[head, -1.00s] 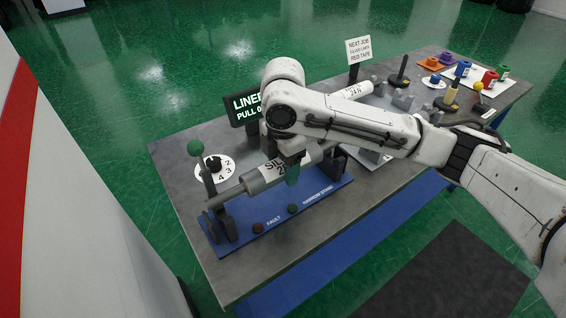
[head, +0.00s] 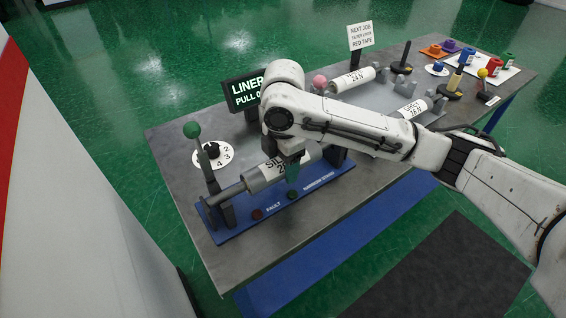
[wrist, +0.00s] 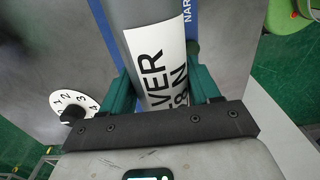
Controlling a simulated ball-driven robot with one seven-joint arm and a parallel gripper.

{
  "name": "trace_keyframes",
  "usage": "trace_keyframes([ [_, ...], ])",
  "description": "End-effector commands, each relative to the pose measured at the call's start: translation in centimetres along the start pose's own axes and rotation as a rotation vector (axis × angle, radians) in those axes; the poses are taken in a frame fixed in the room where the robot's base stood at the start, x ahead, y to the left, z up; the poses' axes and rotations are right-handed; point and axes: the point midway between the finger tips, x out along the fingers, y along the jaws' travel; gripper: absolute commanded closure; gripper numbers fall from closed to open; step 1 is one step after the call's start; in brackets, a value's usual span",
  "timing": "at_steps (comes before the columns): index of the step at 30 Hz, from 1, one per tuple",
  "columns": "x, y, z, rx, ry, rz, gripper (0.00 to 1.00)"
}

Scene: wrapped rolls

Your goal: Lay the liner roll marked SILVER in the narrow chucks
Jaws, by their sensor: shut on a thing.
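The liner roll marked SILVER (head: 255,180) is a grey cylinder with a white label and thin shaft ends. My gripper (head: 290,168) is shut around its middle, from above. In the wrist view, the green fingers (wrist: 160,88) lie on either side of the roll (wrist: 128,20), whose label partly shows. The roll lies lengthwise over the blue narrow stand (head: 262,228). Its left shaft end is at the dark left chuck (head: 226,212); I cannot tell whether it rests in it. My arm partly hides the right chuck (head: 341,158).
A green-knobbed lever (head: 192,131) stands at the stand's left end, near a numbered dial (head: 224,156). A LINER sign (head: 243,93) stands behind. Two other labelled rolls (head: 352,79), (head: 408,110) lie farther right. Coloured spools (head: 467,56) stand at the far right.

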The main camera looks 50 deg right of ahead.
Motion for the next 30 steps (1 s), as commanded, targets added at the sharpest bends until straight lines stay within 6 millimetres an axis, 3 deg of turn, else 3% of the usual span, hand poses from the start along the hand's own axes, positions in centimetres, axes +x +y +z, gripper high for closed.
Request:
trace_keyframes([
  [5, -0.1, 0.0, 0.0, 0.000, 0.000, 0.002, 0.97],
  [6, -0.1, 0.0, 0.0, 0.000, 0.000, 0.002, 0.35],
  [12, -0.1, 0.0, 0.0, 0.000, 0.000, 0.001, 0.16],
  [15, 0.0, 0.0, 0.0, 0.000, 0.000, 0.000, 0.09],
  [23, -0.2, 0.0, 0.0, 0.000, 0.001, -0.001, 0.09],
  [30, -3.4, 0.1, -0.1, -0.002, 0.000, 0.002, 0.09],
])
